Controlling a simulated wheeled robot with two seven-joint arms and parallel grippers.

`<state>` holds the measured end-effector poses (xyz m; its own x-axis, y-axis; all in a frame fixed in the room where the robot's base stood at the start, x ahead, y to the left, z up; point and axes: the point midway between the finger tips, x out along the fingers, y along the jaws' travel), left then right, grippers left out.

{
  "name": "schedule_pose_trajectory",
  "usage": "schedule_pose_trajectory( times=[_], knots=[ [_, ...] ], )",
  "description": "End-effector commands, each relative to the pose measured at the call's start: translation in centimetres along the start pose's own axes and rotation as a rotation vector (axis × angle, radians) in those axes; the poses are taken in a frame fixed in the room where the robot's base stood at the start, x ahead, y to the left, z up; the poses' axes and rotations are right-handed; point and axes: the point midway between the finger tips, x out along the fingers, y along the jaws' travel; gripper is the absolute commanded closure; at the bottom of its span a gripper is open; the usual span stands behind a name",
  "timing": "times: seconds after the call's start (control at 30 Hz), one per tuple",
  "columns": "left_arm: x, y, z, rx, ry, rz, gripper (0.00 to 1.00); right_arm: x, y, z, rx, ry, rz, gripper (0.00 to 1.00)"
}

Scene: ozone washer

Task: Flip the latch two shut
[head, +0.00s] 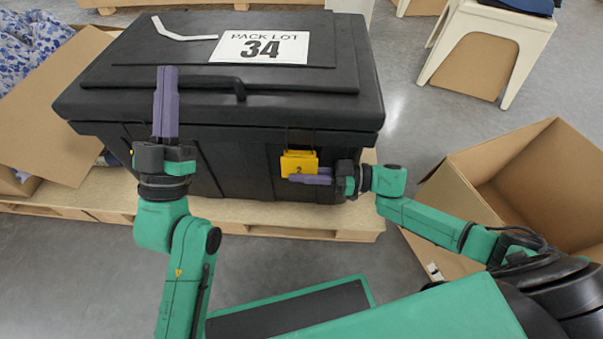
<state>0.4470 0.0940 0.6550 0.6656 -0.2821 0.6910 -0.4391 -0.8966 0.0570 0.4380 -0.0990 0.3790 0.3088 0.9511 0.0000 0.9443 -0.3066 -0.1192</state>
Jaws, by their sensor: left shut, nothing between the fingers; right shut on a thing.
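Latch two (299,160) is a yellow plate marked 2 on the right part of the front of a black lidded box (245,160). The lid (110,100) lies down on the box. My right gripper (293,179) reaches in from the right and is shut on the lower part of latch two. Its fingers cover the plate's lower edge. My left gripper (167,72) is shut and empty, pointing up in front of the lid's left part. It hides most of the other latch, of which a small yellow bit shows at its left.
The box stands on a wooden pallet (275,227). An open cardboard box (540,190) is at the right, near my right arm. Another (60,110) with blue patterned cloth is at the left. A white stool (490,45) stands at the back right.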

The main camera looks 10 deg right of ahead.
Motion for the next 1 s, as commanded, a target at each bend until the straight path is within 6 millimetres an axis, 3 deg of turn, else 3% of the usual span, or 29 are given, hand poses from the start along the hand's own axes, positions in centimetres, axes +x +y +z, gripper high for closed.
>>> schedule_pose_trajectory(
  times=[0.23,0.3,0.33,0.83,1.0],
  knots=[
    [0.0,-0.1,-0.1,0.001,0.003,-0.002,1.0,0.0,0.0,0.0,0.001,-0.001,0.0,1.0],
    [0.0,-0.1,-0.1,0.001,0.003,-0.002,1.0,0.0,0.0,0.0,0.001,-0.001,0.0,0.69],
    [0.0,-0.1,-0.1,0.001,0.003,-0.003,1.0,0.0,0.0,0.0,0.001,-0.001,0.0,0.57],
    [0.0,-0.1,0.6,-0.008,-0.02,-0.007,1.0,-0.6,0.0,0.0,0.001,-0.002,0.001,0.57],
    [-1.5,-0.2,3.2,-0.034,-0.113,-0.025,1.0,-1.6,0.0,-0.1,0.002,-0.003,0.001,0.57]
  ],
)
